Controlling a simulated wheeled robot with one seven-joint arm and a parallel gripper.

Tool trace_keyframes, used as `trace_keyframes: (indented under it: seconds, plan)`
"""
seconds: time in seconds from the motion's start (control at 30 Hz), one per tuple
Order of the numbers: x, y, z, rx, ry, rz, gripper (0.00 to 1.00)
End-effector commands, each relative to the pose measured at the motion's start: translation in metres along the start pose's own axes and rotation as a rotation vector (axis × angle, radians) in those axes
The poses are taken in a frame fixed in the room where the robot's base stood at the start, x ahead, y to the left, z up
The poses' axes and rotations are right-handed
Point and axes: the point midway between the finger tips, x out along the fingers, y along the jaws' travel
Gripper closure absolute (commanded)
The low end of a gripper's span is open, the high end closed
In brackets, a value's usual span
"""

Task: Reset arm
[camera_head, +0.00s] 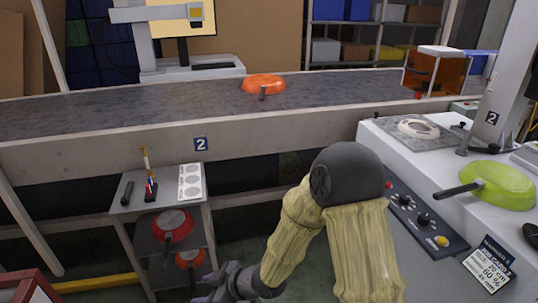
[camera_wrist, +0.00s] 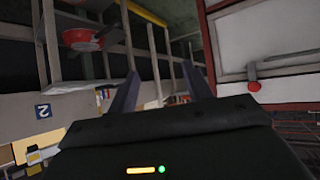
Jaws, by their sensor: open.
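My gripper (camera_head: 222,285) hangs low at the bottom of the head view, in front of the small shelf cart and well below the conveyor. In the wrist view my gripper (camera_wrist: 160,88) shows two dark fingers spread apart with nothing between them. My arm, in a pale yellow cover with a dark joint, reaches down from the right of centre in the head view.
An orange pan (camera_head: 263,82) sits on the conveyor (camera_head: 150,108). A green pan (camera_head: 500,186) rests on the white machine (camera_head: 445,203) at right. Red pans, one a red pan (camera_head: 172,226), stand on the shelf cart (camera_head: 128,205). A red-framed cabinet (camera_wrist: 258,40) is close in the wrist view.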

Motion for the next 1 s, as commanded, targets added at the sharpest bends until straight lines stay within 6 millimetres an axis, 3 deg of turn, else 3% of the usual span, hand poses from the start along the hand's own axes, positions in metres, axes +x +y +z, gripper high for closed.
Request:
trace_keyframes:
  seconds: [0.03,0.13,0.23,0.33,0.5,0.6,0.87,1.0]
  plan:
    - [-0.02,0.021,0.012,0.036,-0.074,0.079,0.5]
    - [-0.064,0.056,0.04,0.148,-0.22,0.228,0.5]
    - [-0.116,0.08,0.067,0.286,-0.35,0.369,0.5]
    - [-0.171,0.089,0.091,0.456,-0.458,0.499,0.5]
    - [-0.244,0.076,0.118,0.738,-0.568,0.643,0.5]
    - [-0.272,0.062,0.127,0.879,-0.598,0.691,0.5]
    - [-0.32,0.02,0.137,1.204,-0.614,0.749,0.5]
    - [-0.333,0.024,0.115,1.188,-0.62,0.743,0.5]
